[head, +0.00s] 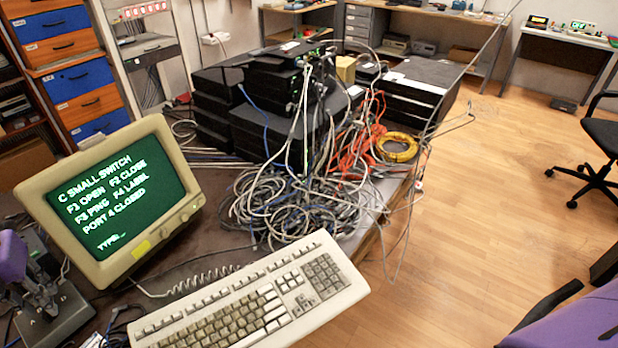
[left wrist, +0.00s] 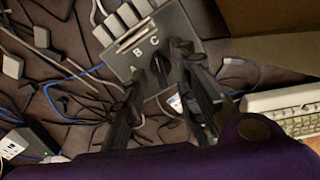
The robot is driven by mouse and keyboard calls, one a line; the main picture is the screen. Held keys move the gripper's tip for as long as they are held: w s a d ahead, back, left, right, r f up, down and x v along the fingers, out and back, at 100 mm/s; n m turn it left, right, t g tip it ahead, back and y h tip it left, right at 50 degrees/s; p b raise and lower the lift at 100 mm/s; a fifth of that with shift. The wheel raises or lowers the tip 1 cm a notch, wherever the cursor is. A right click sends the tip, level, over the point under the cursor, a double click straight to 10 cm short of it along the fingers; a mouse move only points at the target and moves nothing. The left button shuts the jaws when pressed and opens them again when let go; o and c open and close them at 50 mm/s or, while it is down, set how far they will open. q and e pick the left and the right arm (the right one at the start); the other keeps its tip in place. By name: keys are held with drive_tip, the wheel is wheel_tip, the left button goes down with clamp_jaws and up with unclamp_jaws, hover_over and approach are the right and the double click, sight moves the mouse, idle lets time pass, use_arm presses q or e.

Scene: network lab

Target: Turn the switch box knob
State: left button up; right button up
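The grey switch box (head: 58,318) stands at the left edge of the desk, beside the monitor. In the left wrist view its grey face (left wrist: 170,32) carries the letters B and C. A dark knob (left wrist: 162,68) shows on that face, partly hidden by the fingers. My left gripper (head: 40,290) is over the box. In the left wrist view the left gripper's (left wrist: 162,75) dark fingers stand apart, one on each side of the knob; contact cannot be made out. A purple part of my right arm (head: 575,325) shows at bottom right; its gripper state is unclear.
A beige monitor (head: 150,237) with green text stands right of the box. A keyboard (head: 255,305) lies in front. Tangled cables (head: 290,205) and stacked black units (head: 285,125) fill the desk behind. Adapters and cables lie around the box. Open floor (head: 480,200) is at right.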

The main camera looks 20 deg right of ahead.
use_arm(q)
wheel_tip(320, 180, up, 10)
idle(0.3)
drive_tip(key=shift+f, duration=0.1)
idle(0.3)
